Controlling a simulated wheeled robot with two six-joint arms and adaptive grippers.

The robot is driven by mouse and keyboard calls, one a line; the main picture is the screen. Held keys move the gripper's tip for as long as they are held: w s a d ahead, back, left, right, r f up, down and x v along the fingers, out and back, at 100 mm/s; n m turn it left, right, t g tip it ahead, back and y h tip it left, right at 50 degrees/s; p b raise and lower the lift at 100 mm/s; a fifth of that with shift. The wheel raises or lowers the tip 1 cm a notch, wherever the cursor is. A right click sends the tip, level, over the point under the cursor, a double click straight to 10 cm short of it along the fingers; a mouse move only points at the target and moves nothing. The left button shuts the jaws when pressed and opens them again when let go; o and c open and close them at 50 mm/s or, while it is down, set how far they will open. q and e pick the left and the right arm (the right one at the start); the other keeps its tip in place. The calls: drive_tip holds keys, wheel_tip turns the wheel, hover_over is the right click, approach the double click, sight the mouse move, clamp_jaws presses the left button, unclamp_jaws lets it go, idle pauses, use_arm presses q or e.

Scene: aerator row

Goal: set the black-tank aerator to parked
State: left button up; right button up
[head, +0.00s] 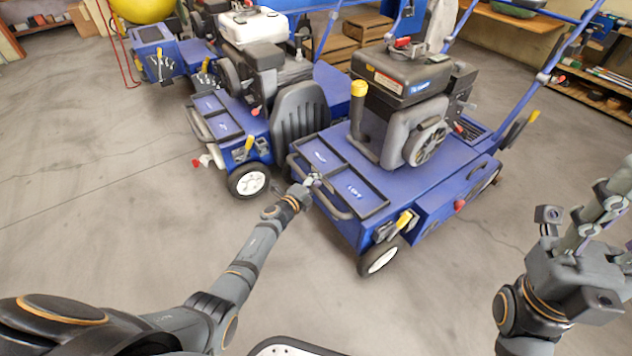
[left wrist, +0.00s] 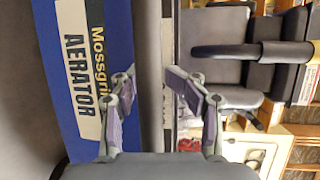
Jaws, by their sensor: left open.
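The black-tank aerator (head: 412,75) is the nearest blue machine in the head view, with a black tank on its engine. Its front deck has two framed black-edged panels; one seems to read LIFT (head: 355,192). A curved grey bar (head: 335,207) runs along the front edge. A yellow-handled lever (head: 404,220) sits at the right front corner. My left gripper (head: 313,181) is at the grey bar. In the left wrist view its fingers (left wrist: 160,95) are open, with a grey bar beyond them. A blue AERATOR label (left wrist: 85,75) is beside it. My right gripper (head: 572,225) is apart from the machines.
A white-tank aerator (head: 252,25) stands close on the left, with a yellow lever (head: 249,145) and white wheel (head: 249,183). Another blue machine (head: 155,45) is further left. Wooden crates (head: 365,28) stand behind. Shelves (head: 600,85) are at right. The left floor is clear.

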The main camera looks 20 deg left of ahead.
use_arm(q)
drive_tip(key=shift+f, duration=0.1)
drive_tip(key=shift+s+a+f, duration=0.1)
drive_tip(key=shift+s+a, duration=0.15)
drive_tip(key=shift+s, duration=0.25)
drive_tip(key=v, duration=1.1)
drive_tip(key=shift+d, duration=0.1)
